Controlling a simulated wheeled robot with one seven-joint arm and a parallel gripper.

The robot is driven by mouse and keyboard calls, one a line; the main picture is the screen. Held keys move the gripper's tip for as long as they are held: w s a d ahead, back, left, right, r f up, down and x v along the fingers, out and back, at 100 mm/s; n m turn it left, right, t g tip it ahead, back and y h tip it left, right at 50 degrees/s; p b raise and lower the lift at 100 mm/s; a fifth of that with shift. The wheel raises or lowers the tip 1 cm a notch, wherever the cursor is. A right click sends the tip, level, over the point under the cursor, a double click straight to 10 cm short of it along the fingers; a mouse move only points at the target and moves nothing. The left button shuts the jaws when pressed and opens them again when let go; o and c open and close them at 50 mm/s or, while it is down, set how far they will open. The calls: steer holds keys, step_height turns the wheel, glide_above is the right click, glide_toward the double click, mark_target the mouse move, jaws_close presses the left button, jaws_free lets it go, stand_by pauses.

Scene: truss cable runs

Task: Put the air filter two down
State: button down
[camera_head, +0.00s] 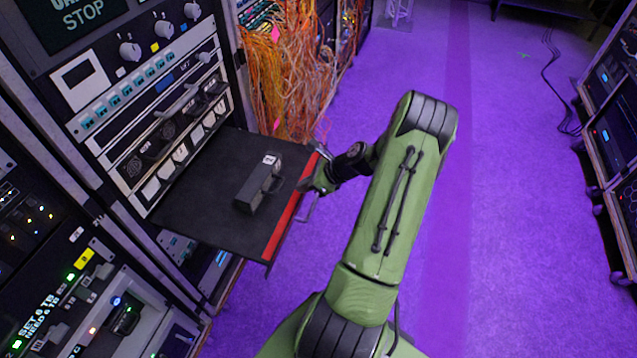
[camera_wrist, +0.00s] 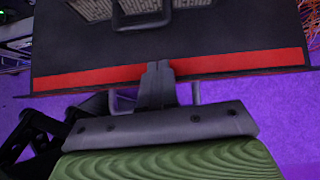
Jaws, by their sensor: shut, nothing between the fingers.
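A dark grey box with a handle and a small white label, seemingly the air filter (camera_head: 258,186), rests on a pulled-out black shelf (camera_head: 190,215) with a red front edge. The label is too small to read. In the wrist view the filter's light mesh face (camera_wrist: 182,4) and dark handle show at the top, partly cut off. My gripper (camera_head: 308,184) is at the shelf's red edge, apart from the filter. In the wrist view its fingers (camera_wrist: 158,82) are together and empty, in front of the red edge (camera_wrist: 235,62). Whether they touch the shelf is unclear.
A rack with knobs and switches (camera_head: 150,90) stands behind the shelf. Lit equipment (camera_head: 85,290) sits at lower left. Orange cables (camera_head: 285,70) hang beyond the shelf. Another rack (camera_head: 612,140) lines the right side. The purple floor (camera_head: 510,200) between is clear.

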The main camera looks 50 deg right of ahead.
mark_target(270, 184)
steer(key=shift+w+a+r+b, duration=0.15)
steer(key=shift+w+a, duration=0.2)
steer(key=shift+w, duration=0.5)
steer(key=shift+w+a+r+b, duration=0.15)
steer(key=shift+w+a, duration=0.2)
steer(key=shift+w, duration=0.45)
steer(key=shift+f, duration=0.1)
steer(key=w, duration=0.1)
steer(key=w+a+p, duration=0.1)
steer(key=shift+w+a+p, duration=0.1)
steer(key=shift+w+p, duration=0.2)
steer(key=shift+w, duration=0.1)
steer(key=shift+w+a, duration=0.1)
steer(key=shift+w, duration=0.25)
steer(key=shift+s, duration=0.15)
